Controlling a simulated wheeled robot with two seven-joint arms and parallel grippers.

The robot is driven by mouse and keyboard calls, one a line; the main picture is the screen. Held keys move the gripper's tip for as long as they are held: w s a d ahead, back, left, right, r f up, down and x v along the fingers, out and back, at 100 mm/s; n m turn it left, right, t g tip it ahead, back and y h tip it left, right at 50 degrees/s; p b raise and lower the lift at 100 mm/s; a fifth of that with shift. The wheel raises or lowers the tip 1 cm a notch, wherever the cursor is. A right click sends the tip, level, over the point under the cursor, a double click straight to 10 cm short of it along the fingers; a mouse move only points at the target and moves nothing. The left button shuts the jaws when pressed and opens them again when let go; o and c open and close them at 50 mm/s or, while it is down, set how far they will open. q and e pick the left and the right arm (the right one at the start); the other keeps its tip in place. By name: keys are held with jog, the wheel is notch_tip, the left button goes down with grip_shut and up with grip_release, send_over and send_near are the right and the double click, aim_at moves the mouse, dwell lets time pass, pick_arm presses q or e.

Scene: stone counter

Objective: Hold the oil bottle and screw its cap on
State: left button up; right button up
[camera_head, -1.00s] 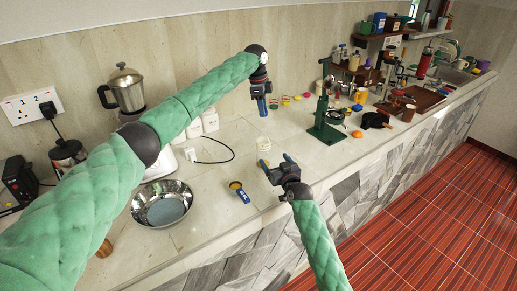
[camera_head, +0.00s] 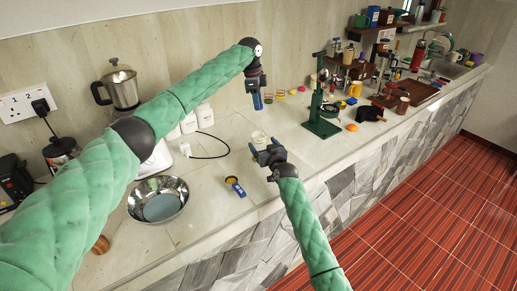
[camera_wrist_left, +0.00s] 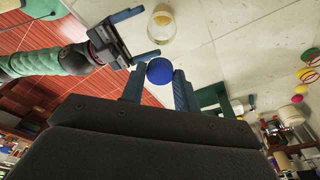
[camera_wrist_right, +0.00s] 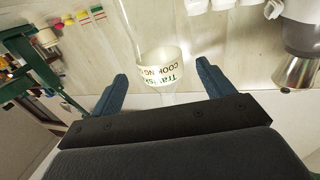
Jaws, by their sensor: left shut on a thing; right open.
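The oil bottle is clear with a white printed label. It stands on the counter in the head view (camera_head: 258,137) and shows close up in the right wrist view (camera_wrist_right: 160,70). My right gripper (camera_head: 263,147) is open at the bottle, with a finger to each side of it in the right wrist view. I cannot tell whether the fingers touch it. My left gripper (camera_head: 257,102) points down above and behind the bottle. It is shut on the round blue cap (camera_wrist_left: 159,71). In the left wrist view the bottle (camera_wrist_left: 162,24) is apart from the cap.
A small blue-and-yellow item (camera_head: 236,187) and a steel bowl (camera_head: 158,200) lie left of the bottle. A green stand (camera_head: 322,122) is to the right. Several small coloured lids (camera_head: 281,94) lie behind. The counter's front edge is close.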

jog(key=shift+x, duration=2.45)
jog(key=c, duration=1.5)
pick_arm(q)
send_over(259, 124)
jog(key=shift+w+a+f, duration=0.1)
jog(key=shift+a+f, duration=0.05)
jog(key=shift+f, duration=1.05)
jog(key=shift+w+a+f, duration=0.1)
jog(key=shift+a+f, duration=0.05)
jog(key=shift+f, duration=1.05)
jog(key=shift+f, duration=0.9)
jog(key=shift+f, duration=0.55)
